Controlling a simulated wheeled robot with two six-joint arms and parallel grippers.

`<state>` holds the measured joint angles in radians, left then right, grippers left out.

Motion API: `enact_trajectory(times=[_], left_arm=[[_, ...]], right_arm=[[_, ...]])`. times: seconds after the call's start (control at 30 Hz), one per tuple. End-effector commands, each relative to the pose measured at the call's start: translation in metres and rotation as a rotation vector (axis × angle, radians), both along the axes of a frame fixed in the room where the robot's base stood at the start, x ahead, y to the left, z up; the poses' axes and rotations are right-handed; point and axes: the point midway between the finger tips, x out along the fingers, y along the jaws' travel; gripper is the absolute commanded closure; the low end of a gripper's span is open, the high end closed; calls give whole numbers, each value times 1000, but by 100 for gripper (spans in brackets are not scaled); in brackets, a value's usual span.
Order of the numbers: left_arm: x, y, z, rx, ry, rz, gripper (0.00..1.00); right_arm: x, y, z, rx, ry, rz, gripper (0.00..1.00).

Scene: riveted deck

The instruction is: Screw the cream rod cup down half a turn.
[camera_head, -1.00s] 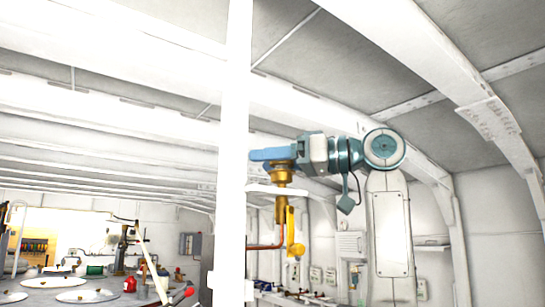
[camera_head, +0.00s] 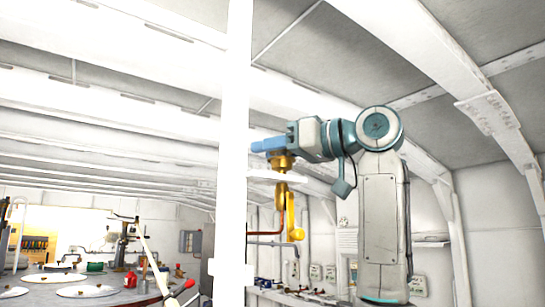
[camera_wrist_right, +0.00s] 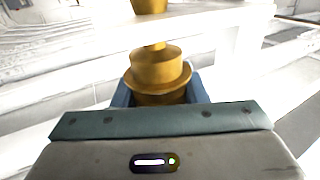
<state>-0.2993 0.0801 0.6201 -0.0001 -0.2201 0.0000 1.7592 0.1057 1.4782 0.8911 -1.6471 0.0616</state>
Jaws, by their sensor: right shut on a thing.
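A brass-coloured stepped cup (camera_head: 281,163) sits upright on a vertical line in the head view, above a white bracket (camera_head: 275,176). No cream colour shows on it. In the right wrist view the cup (camera_wrist_right: 158,72) has a wide flange and a narrower neck above. My right gripper (camera_head: 268,146) comes from the right, with blue jaws shut on the cup. In the wrist view the blue jaws (camera_wrist_right: 160,92) lie on both sides below its flange. The cup's lower part is hidden by the gripper. My left gripper is not in view.
A white post (camera_head: 234,150) stands just left of the cup. A yellow lever (camera_head: 291,215) and pipes hang below the bracket. A bench with round white plates (camera_head: 87,291) and tools is at lower left. White ceiling beams run overhead.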

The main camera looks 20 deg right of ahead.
Motion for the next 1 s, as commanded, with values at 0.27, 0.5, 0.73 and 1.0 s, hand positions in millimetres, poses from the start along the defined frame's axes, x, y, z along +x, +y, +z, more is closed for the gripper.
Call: enact_trajectory(times=[0.27,0.5,0.73,1.0], left_arm=[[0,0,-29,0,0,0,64],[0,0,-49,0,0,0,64],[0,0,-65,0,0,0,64],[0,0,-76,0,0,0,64]], right_arm=[[0,-2,-2,1,-6,-258,84],[2,-5,-2,2,-5,-485,84],[3,-8,-1,1,-7,-690,84],[3,-12,1,1,-7,-872,84]])
